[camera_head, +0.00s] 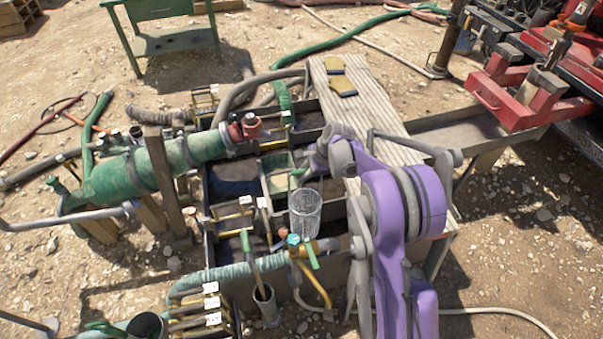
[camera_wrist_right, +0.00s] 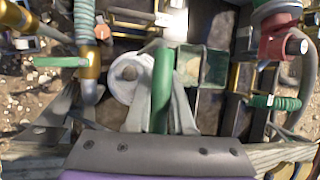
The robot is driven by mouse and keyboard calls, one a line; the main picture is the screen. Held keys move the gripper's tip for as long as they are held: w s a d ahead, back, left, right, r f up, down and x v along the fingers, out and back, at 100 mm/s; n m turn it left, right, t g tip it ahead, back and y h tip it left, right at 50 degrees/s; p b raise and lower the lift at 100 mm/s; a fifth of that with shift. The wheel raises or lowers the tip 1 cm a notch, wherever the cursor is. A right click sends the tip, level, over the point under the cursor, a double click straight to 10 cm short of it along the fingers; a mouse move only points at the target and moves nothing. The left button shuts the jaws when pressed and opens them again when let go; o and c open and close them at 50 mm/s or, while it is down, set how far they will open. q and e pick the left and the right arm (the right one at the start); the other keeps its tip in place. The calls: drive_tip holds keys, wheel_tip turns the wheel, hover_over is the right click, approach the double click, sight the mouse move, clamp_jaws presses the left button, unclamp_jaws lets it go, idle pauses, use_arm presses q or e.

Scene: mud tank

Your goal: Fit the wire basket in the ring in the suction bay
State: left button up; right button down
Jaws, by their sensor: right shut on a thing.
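The wire basket (camera_head: 305,212) is a clear grey mesh cylinder, upright over the tank's right-hand compartments in the head view. My right gripper (camera_head: 304,174) is just above it, on my purple arm from the lower right. In the right wrist view my right gripper (camera_wrist_right: 162,122) is shut on a green handle (camera_wrist_right: 162,80), which appears to belong to the basket. The basket's round mouth (camera_wrist_right: 125,70) appears beside the handle there. I cannot make out the ring, or whether the basket touches anything below. My left gripper is not in view.
Valves with a green lever (camera_head: 311,255) stand close in front of the basket. A red fitting (camera_head: 246,128) ends the green pipe (camera_head: 165,168) at left. A ribbed plank (camera_head: 375,105) with yellow gloves (camera_head: 342,85) lies along the tank's right side.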

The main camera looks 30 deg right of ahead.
drive_tip(key=shift+f+b, duration=1.25)
drive_tip(key=shift+f, duration=0.9)
drive_tip(key=shift+f+b, duration=3.8)
drive_tip(key=shift+f, duration=1.95)
